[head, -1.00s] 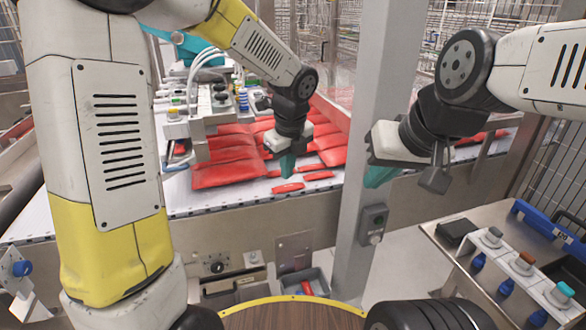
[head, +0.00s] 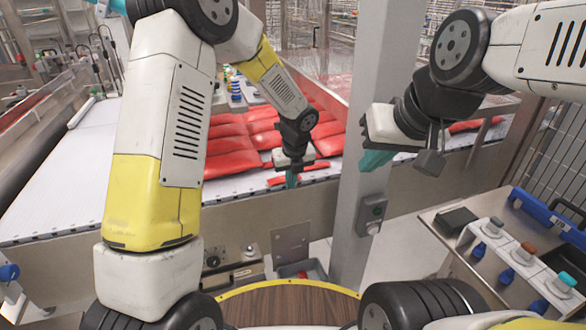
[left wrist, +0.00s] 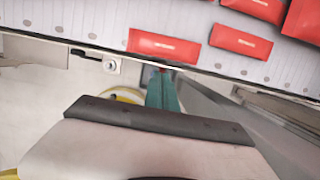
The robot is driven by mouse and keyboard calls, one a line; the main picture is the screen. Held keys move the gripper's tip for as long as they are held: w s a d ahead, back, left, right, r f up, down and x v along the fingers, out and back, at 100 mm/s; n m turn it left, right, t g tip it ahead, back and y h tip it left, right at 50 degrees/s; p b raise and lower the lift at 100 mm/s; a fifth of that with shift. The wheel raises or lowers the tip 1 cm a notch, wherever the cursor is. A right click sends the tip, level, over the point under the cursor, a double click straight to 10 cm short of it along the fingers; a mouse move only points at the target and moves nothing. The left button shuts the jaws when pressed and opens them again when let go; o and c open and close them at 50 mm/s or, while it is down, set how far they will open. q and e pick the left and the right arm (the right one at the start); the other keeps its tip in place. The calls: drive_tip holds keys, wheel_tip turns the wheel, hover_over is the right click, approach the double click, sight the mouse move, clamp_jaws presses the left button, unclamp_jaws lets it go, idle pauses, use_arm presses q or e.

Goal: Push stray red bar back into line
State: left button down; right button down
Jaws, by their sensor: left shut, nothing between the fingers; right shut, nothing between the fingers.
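The stray red bar (left wrist: 163,46) lies close to the belt's front edge in the left wrist view. In the head view a small part of it (head: 276,181) shows beside my left gripper. A second red bar (left wrist: 240,41) lies to its right, slightly tilted. My left gripper (head: 292,181) is shut, its teal fingers pointing down at the belt edge. In the left wrist view its tip (left wrist: 163,78) is just on the near side of the stray bar; contact is unclear. My right gripper (head: 374,160) is shut and empty by the grey post.
Large red packs (head: 232,150) lie in rows on the white belt (head: 80,185) behind the bars. A grey post (head: 362,215) stands right of my left gripper. A grey bin (head: 312,270) below the belt holds something red. A side table (head: 440,225) stands at right.

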sight(284, 179)
use_arm(q)
drive_tip(key=shift+w+a, duration=0.25)
drive_tip(key=shift+w, duration=0.55)
drive_tip(key=w, duration=0.2)
drive_tip(key=w+a, duration=0.1)
drive_tip(key=shift+w+a, duration=0.15)
drive_tip(key=shift+w, duration=0.2)
drive_tip(key=shift+s, duration=0.1)
